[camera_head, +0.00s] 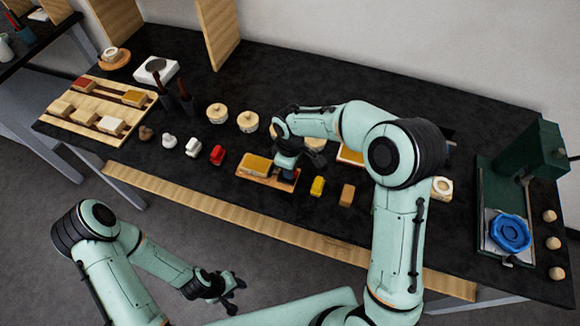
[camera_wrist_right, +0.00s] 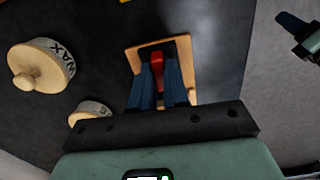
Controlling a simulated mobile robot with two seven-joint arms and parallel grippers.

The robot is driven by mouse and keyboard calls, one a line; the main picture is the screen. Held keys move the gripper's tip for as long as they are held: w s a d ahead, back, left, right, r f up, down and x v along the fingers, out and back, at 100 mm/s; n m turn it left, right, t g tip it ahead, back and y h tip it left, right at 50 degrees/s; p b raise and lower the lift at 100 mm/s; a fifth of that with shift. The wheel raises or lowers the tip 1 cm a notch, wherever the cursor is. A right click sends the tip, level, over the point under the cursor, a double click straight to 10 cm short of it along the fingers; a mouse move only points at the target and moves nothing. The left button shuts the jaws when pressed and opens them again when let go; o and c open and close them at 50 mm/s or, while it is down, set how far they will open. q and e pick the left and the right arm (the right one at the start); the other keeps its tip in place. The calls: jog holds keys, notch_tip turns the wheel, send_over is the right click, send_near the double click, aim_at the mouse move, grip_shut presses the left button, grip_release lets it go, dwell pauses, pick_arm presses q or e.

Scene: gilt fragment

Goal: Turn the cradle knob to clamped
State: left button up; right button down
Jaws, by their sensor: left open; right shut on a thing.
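The cradle (camera_head: 245,175) is a small wooden board on the dark bench, with a yellow-ochre piece (camera_head: 258,165) on its left part. My right gripper (camera_head: 285,162) is over the right part of the cradle and hides most of the knob in the head view. In the right wrist view, the cradle's pale wood (camera_wrist_right: 182,45) shows, and the blue fingers of the right gripper (camera_wrist_right: 158,75) are shut on the red knob (camera_wrist_right: 157,58). I cannot read the knob's setting. My left gripper (camera_head: 222,290) is open and empty, in front of the bench and away from the cradle.
Lidded pots (camera_head: 248,122) stand behind the cradle; one marked WAX (camera_wrist_right: 45,62) shows in the right wrist view. A red item (camera_head: 217,154) stands left, a yellow item (camera_head: 317,186) and a brown block (camera_head: 347,194) right. A green machine (camera_head: 530,165) occupies the right end.

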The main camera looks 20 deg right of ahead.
jog(key=shift+n, duration=0.3)
jog(key=c, duration=1.1)
grip_release()
notch_tip(320, 180, up, 14)
jog(key=shift+f, duration=0.25)
